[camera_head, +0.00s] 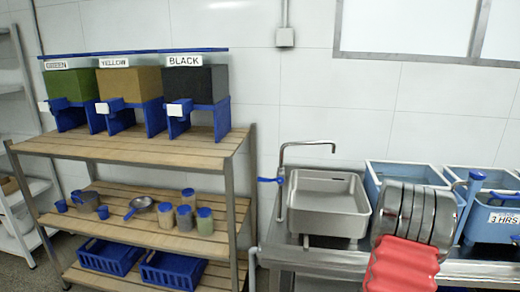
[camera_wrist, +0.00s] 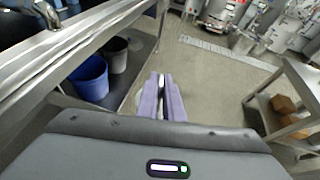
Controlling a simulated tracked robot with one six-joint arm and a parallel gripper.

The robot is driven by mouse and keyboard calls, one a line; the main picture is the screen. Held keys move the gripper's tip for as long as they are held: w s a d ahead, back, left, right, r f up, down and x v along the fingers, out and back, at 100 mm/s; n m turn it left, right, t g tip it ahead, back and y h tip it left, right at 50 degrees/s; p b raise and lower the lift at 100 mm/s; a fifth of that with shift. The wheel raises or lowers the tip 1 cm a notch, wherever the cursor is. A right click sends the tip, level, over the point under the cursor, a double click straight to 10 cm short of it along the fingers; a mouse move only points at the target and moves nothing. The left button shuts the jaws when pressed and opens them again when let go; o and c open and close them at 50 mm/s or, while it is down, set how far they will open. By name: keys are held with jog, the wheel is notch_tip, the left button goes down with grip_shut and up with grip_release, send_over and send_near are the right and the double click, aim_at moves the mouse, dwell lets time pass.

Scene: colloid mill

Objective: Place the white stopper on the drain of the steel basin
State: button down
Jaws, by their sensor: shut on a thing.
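The steel basin (camera_head: 322,224) sits in the steel counter, right of centre in the head view, with a tap over its left side. Its drain is hidden from this angle. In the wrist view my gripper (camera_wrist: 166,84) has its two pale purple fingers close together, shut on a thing. A thin white sliver shows between the fingers, seemingly the white stopper (camera_wrist: 162,82), mostly hidden by them. The fingers point out over the open floor, to the right of the steel counter. The fingers cannot be made out in the head view.
Blue tubs (camera_head: 410,171) stand right of the basin. A wooden rack (camera_head: 125,150) with bins and jars stands left. In the wrist view a blue bucket (camera_wrist: 90,79) and a grey bucket (camera_wrist: 116,55) sit under the counter, and a table (camera_wrist: 290,75) stands right.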

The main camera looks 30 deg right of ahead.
jog(key=shift+s, duration=0.3)
jog(key=shift+w+f, duration=0.1)
jog(key=shift+f, duration=0.15)
jog(key=shift+w+a+f+n+t+h, duration=0.2)
jog(key=shift+w+f+n+t+h, duration=0.15)
jog(key=shift+w+n+t, duration=0.3)
jog(key=w+a+r+n+t, duration=0.2)
jog(key=w+a+n+t, duration=0.15)
jog(key=w+a, duration=0.5)
jog(key=w+a+r+n+t, duration=0.25)
jog(key=w+a+t, duration=0.2)
jog(key=w, duration=0.75)
jog(key=w+a+r+n+t, duration=0.1)
jog(key=w+a+n+t, duration=0.3)
jog(key=w+a, duration=0.5)
jog(key=w+a+r+n+t+y, duration=0.2)
jog(key=w+a+n, duration=0.1)
jog(key=a, duration=0.8)
jog(key=w+a+r+n+t+y, duration=0.2)
jog(key=w+a, duration=0.4)
jog(key=a, duration=0.5)
jog(key=w+a+r+n+t+y, duration=0.2)
jog(key=w+a+r+n+y, duration=0.2)
jog(key=a, duration=0.8)
jog(key=shift+w+r, duration=0.2)
jog(key=shift+w, duration=0.45)
jog(key=shift+n+t, duration=0.25)
jog(key=shift+t, duration=0.1)
